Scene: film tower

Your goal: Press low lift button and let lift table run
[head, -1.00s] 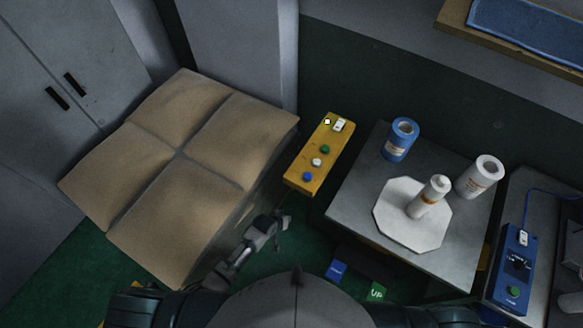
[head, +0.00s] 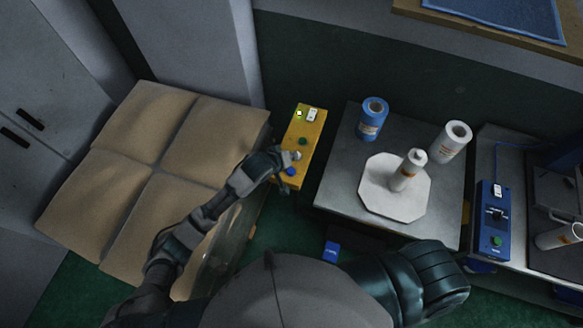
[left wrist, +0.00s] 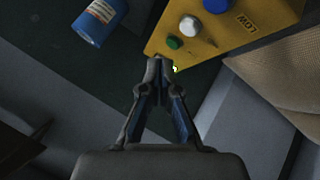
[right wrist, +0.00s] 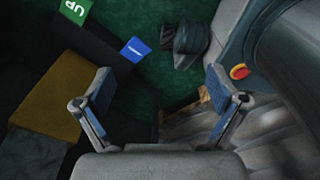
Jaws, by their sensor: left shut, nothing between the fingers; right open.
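The yellow button box (head: 310,128) stands beside the boxed load, with a green button (head: 303,141) and a blue button (head: 290,171). In the left wrist view its green button (left wrist: 174,42), white button (left wrist: 190,25) and blue button (left wrist: 217,5) show, with the word LOW by the blue one. The lift table is mostly hidden under brown boxes (head: 150,170). My right gripper (right wrist: 160,85) is open and empty.
A grey table (head: 335,190) right of the box holds a blue roll (head: 373,119), a white roll (head: 451,141) and a white bottle (head: 408,170) on an octagonal plate (head: 380,200). A blue control unit (head: 491,225) stands farther right. Grey cabinets stand at left.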

